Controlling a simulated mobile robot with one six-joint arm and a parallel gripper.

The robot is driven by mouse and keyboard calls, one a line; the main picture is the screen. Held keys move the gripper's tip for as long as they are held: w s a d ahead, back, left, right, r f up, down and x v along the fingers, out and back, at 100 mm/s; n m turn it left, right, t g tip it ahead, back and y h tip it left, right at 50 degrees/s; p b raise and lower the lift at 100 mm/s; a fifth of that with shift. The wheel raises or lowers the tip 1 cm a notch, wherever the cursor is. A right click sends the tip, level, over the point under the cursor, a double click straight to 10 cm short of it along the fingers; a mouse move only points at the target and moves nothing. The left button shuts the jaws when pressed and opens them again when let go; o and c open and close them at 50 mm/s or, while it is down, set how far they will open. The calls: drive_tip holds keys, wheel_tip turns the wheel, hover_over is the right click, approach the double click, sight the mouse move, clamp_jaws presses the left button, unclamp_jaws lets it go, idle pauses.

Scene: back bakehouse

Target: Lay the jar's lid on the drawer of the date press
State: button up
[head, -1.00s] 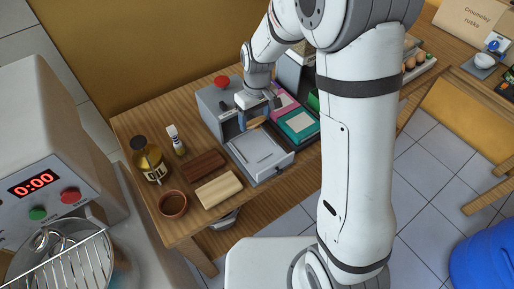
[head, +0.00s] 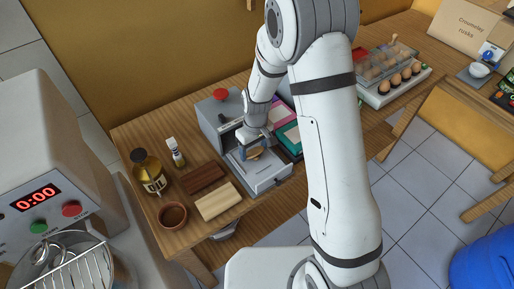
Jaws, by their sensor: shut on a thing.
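The date press (head: 209,108) is a grey box with a red knob on top, at the back of the wooden table. Its grey drawer (head: 268,180) stands pulled out toward the front. My gripper (head: 251,152) is over the drawer, shut on a small tan, disc-like thing, which I take for the jar's lid (head: 255,154). The lid is low over the drawer's floor; I cannot tell whether it touches. My gripper partly hides it. An amber jar (head: 150,175) with a dark top stands at the table's left.
Left of the drawer lie a dark brown block (head: 202,178) and a cream block (head: 217,202), with a small bottle (head: 175,153) and a brown bowl (head: 173,216). Pink and teal pads (head: 290,136) lie right of the press. An egg tray (head: 392,88) stands farther right.

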sight(255, 151)
drive_tip(key=o, duration=1)
drive_tip(key=shift+f, duration=0.1)
drive_tip(key=shift+c, duration=0.2)
wheel_tip(255, 151, up, 12)
drive_tip(key=s+d+r+m+t, duration=0.1)
drive_tip(key=s+d+r+m, duration=0.2)
drive_tip(key=s+d+r, duration=0.3)
drive_tip(key=s+d+r+m+t, duration=0.2)
drive_tip(key=s+d+r+m, duration=0.2)
drive_tip(key=s, duration=0.9)
drive_tip(key=d+r+b, duration=0.1)
drive_tip(key=d+r, duration=0.2)
drive_tip(key=d, duration=0.2)
drive_tip(key=shift+r+t, duration=0.3)
drive_tip(key=shift+d, duration=0.1)
